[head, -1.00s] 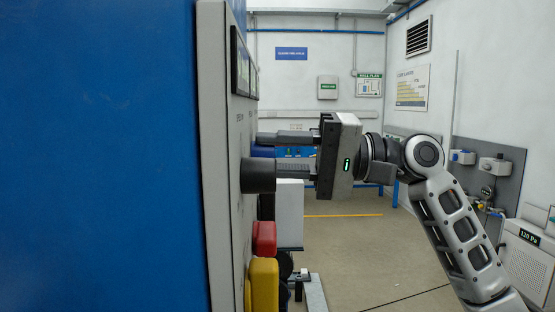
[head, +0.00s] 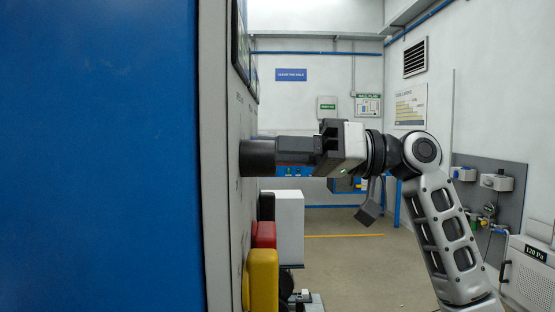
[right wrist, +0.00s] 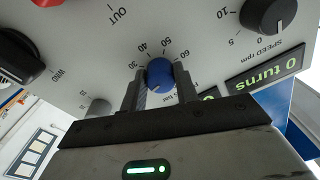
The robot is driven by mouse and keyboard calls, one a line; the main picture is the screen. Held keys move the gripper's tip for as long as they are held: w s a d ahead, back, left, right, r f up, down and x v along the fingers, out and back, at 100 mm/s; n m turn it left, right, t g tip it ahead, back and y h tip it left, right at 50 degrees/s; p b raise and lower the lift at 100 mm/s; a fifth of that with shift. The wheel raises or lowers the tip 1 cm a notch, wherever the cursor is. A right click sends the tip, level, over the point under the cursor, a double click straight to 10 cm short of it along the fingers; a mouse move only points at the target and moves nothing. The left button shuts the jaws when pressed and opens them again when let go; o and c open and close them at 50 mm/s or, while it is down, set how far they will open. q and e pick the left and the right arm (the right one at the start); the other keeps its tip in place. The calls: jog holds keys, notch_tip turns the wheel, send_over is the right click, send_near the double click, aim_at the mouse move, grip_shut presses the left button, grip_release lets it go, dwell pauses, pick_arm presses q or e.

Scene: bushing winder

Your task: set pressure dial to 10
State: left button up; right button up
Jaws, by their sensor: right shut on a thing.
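The pressure dial is a blue knob (right wrist: 160,72) on the grey panel, ringed by printed numbers including 30, 40, 50 and 60 in the right wrist view. My right gripper (right wrist: 159,84) has one finger on each side of it and is shut on it. The low end of the scale is hidden by the fingers, and I cannot read the dial's setting. In the head view my right gripper (head: 278,150) reaches left to the panel, and the blue knob is hidden behind a black knob. My left gripper is not in view.
The black speed knob (right wrist: 268,14) sits close to the dial on the panel (right wrist: 200,45), with a "0 turns" display (right wrist: 264,71) below it. Another black knob (right wrist: 18,62) is at left. Yellow (head: 263,280) and red (head: 264,234) parts stick out lower on the panel.

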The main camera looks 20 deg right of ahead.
pick_arm(q)
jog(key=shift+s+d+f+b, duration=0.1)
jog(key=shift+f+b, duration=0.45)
jog(key=shift+b, duration=0.4)
pick_arm(e)
jog(key=shift+n+g, duration=0.4)
jog(key=shift+n, duration=2.8)
jog(key=o, duration=1)
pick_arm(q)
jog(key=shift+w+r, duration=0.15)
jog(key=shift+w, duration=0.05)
